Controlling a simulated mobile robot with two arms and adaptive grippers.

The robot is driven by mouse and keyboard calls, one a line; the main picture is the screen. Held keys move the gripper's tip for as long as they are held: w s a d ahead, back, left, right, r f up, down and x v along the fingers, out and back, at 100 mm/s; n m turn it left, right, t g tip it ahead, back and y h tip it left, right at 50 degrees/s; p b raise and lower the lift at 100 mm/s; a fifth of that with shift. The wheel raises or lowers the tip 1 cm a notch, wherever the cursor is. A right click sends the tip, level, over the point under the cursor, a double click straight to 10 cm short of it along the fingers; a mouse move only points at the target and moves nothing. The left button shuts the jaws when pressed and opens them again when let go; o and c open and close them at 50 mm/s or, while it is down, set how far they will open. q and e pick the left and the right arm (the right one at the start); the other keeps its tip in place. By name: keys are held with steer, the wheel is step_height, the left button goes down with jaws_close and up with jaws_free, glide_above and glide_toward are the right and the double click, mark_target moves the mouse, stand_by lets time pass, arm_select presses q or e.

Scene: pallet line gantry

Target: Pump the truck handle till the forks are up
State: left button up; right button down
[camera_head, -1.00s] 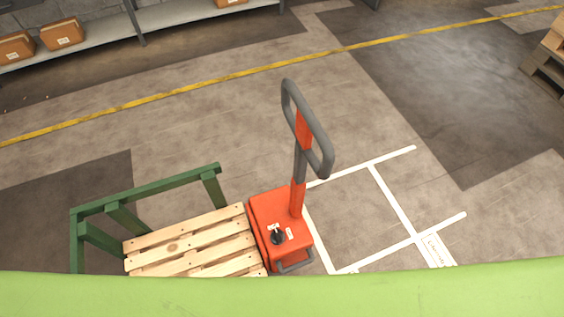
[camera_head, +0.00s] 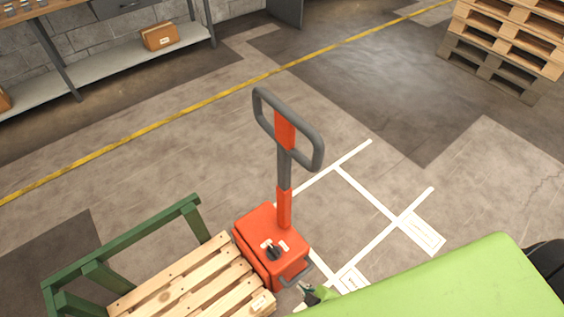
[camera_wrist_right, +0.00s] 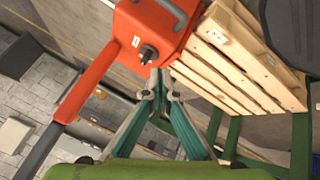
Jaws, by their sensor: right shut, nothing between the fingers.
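The pallet truck has an orange body (camera_head: 272,245) with a black knob on top. Its upright handle (camera_head: 284,170) ends in a grey loop (camera_head: 289,128). The truck stands against a wooden pallet (camera_head: 190,285); its forks are hidden, so their height cannot be told. My right gripper (camera_head: 310,292) is just right of the truck body, low in the head view and partly hidden by my green arm. In the wrist view the gripper (camera_wrist_right: 160,82) is shut and empty, its tips close below the orange body (camera_wrist_right: 150,40). The handle (camera_wrist_right: 75,105) slants to the lower left there. My left gripper is not in view.
A green frame (camera_head: 125,245) stands beside the pallet. White floor markings (camera_head: 375,193) lie right of the truck. A shelf with boxes (camera_head: 160,36) is at the back left, and stacked pallets (camera_head: 505,45) at the back right. The floor between is clear.

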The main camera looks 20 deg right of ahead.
steer(key=w+a+r+n+t+b, duration=0.2)
steer(key=w+r+n+t, duration=0.1)
steer(key=w+r, duration=0.35)
step_height(320, 180, up, 30)
steer(key=r+n+t+b, duration=0.1)
steer(key=n+t+b, duration=0.1)
steer(key=n+t, duration=0.5)
glide_above(288, 156)
steer(key=s+a, duration=0.5)
steer(key=d, duration=0.1)
steer(key=w+d, duration=0.1)
steer(key=d, duration=0.1)
steer(key=shift+w+d+f+p, duration=0.15)
steer(key=shift+d+f+p, duration=0.15)
steer(key=shift+f+p, duration=0.1)
